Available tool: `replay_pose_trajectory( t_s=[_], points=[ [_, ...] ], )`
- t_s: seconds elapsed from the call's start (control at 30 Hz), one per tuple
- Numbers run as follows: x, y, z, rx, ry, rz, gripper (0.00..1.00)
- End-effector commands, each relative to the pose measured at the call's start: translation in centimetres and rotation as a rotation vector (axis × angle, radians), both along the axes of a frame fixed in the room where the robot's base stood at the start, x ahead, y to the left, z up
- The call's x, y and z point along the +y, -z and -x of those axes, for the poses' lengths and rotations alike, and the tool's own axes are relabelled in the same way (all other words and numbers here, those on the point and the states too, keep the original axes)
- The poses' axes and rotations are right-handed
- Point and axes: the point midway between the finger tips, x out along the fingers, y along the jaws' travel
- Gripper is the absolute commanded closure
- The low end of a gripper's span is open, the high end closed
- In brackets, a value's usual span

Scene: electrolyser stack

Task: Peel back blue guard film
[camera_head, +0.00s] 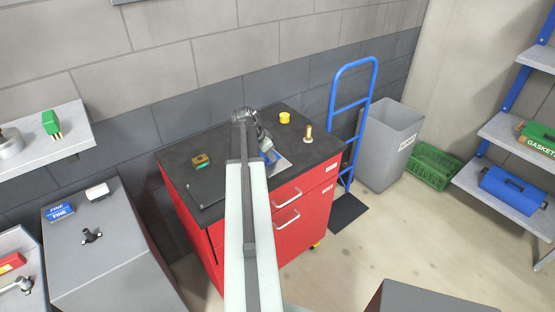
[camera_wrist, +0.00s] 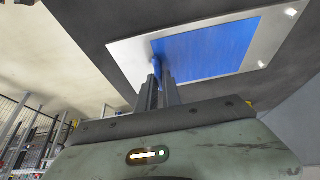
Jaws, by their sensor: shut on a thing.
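The blue guard film (camera_wrist: 208,52) lies on a pale metal plate (camera_wrist: 125,47) in the wrist view. The film looks flat over most of the plate. My gripper (camera_wrist: 160,68) is shut on the film's near left corner, at the plate's edge. In the head view my gripper (camera_head: 262,146) is over the dark top of the red cabinet. A small part of the blue film (camera_head: 270,156) and the plate (camera_head: 284,164) show beside it. My arm hides the rest.
On the red cabinet's dark top (camera_head: 225,150) are a yellow cap (camera_head: 284,117), a brass post (camera_head: 308,134) and a small brass-and-green block (camera_head: 200,161). A blue hand truck (camera_head: 352,115) and grey bin (camera_head: 388,140) stand right. A grey cabinet (camera_head: 100,240) stands left.

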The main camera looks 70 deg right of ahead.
Motion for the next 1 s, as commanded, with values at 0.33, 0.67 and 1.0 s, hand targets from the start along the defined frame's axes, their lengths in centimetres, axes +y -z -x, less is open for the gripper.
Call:
replay_pose_trajectory(
  t_s=[0.33,0.67,1.0],
  points=[
    [-1.1,0.0,-1.8,-0.001,-0.002,0.001,1.0],
    [-1.2,0.0,-2.0,-0.001,-0.002,0.001,1.0],
    [-2.5,0.0,-3.9,-0.001,-0.002,0.001,1.0]
  ],
)
